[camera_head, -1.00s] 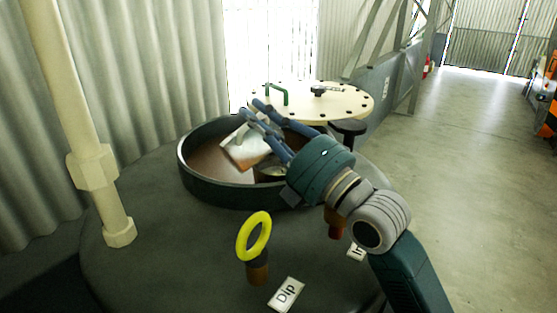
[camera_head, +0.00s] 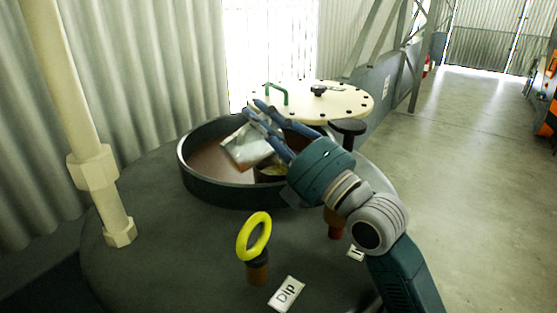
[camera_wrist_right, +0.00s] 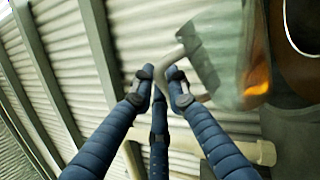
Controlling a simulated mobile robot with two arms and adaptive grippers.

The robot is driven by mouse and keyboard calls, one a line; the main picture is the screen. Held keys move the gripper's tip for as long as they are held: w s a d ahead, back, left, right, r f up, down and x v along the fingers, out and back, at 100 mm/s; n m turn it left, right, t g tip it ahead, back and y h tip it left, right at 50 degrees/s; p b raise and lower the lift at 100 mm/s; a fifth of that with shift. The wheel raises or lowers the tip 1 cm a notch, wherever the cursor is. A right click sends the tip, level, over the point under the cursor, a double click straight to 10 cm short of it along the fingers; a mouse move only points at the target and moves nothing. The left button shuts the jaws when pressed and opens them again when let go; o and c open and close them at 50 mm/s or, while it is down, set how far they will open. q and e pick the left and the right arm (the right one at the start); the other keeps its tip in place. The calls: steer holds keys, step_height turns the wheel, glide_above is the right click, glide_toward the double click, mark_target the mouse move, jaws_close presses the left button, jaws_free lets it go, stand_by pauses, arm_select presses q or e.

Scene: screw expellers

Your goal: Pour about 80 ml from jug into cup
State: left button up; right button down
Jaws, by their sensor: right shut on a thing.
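The jug (camera_head: 247,150) is clear and greyish-white, and it is tilted above the round dark pan in the head view. In the right wrist view the jug (camera_wrist_right: 218,55) shows an amber patch of liquid near its right end. My right gripper (camera_head: 258,108) is shut on the jug's handle; the grip also shows in the wrist view (camera_wrist_right: 160,78). A small dark cup (camera_head: 270,173) stands below and right of the jug, partly behind my wrist. Something yellowish shows inside it; its level cannot be read. I cannot see a stream clearly. My left gripper is not in view.
The dark pan rim (camera_head: 228,196) surrounds the jug and cup on a grey rounded tank top (camera_head: 165,240). A yellow-ringed dipstick (camera_head: 254,240) and a "Dip" label (camera_head: 287,294) are in front. A pale bolted lid (camera_head: 345,100) is behind. Open floor lies right.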

mark_target(243, 129)
steer(key=shift+w+d+r+m+t+p, duration=0.3)
steer(key=shift+d+m+t+p, duration=0.15)
steer(key=shift+m, duration=0.35)
stand_by(0.5)
steer(key=n, duration=0.1)
steer(key=s+a+n+g+b, duration=0.1)
steer(key=n+b, duration=0.1)
steer(key=shift+s+a+f+n+g+y, duration=0.2)
steer(key=shift+a+n+g+y, duration=0.1)
steer(key=shift+g+y, duration=0.1)
steer(key=shift+s+a+r+n, duration=0.1)
steer(key=shift+a+n, duration=0.15)
steer(key=shift+n, duration=0.15)
steer(key=shift+s+a, duration=0.1)
steer(key=shift+s+a+n+g, duration=0.25)
steer(key=shift+n+g, duration=0.2)
steer(key=shift+n, duration=0.55)
steer(key=shift+a+f+n, duration=0.2)
steer(key=shift+n, duration=0.2)
steer(key=shift+s+a+f+n+g+y, duration=0.2)
steer(key=shift+s+a+n+g+y, duration=0.15)
steer(key=shift+n, duration=0.25)
